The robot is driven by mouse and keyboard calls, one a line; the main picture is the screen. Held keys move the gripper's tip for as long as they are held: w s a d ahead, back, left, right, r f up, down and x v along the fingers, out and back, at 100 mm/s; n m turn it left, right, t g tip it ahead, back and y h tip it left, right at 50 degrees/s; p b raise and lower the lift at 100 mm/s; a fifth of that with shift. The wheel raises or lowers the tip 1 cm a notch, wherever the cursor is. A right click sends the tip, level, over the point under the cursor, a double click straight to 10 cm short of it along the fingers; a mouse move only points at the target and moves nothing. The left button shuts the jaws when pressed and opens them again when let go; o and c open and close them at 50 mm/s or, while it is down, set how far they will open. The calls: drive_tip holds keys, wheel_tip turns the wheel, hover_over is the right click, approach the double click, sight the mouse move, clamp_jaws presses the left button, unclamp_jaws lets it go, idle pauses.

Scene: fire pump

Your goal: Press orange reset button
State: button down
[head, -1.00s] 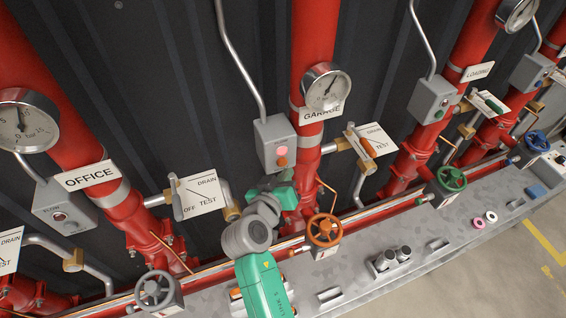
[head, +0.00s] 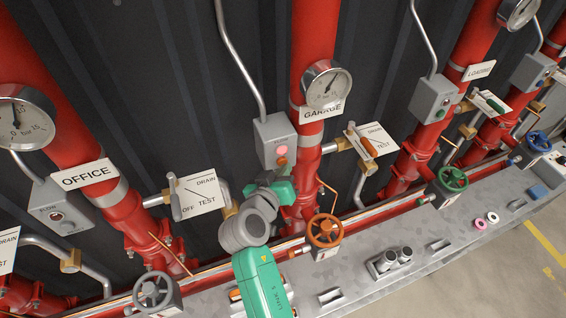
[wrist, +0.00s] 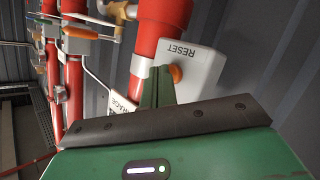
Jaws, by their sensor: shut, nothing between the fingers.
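The orange reset button (head: 282,162) is on the lower front of the grey box (head: 270,130) beside the GARAGE pipe, under a lit red lamp (head: 281,151). In the wrist view the orange button (wrist: 175,74) sticks out of the grey box (wrist: 198,75), below the word RESET as pictured. My gripper (head: 283,172) is just below the button in the head view. In the wrist view the green fingers of my gripper (wrist: 158,72) are together and empty, with their tips right beside the button. I cannot tell if they touch it.
The red GARAGE pipe (head: 313,55) with its gauge (head: 326,84) stands right beside the box. The orange handwheel (head: 324,231) is below right of my gripper, and the OFFICE drain/test plate (head: 198,194) is to its left. A grey conduit (head: 238,60) enters the box from above.

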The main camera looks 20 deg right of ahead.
drive_tip(key=shift+w, duration=0.35)
drive_tip(key=shift+s, duration=0.15)
idle(0.4)
drive_tip(key=shift+s, duration=0.75)
drive_tip(key=s+p, duration=0.2)
drive_tip(key=s, duration=0.3)
drive_tip(key=shift+d, duration=0.1)
idle(0.6)
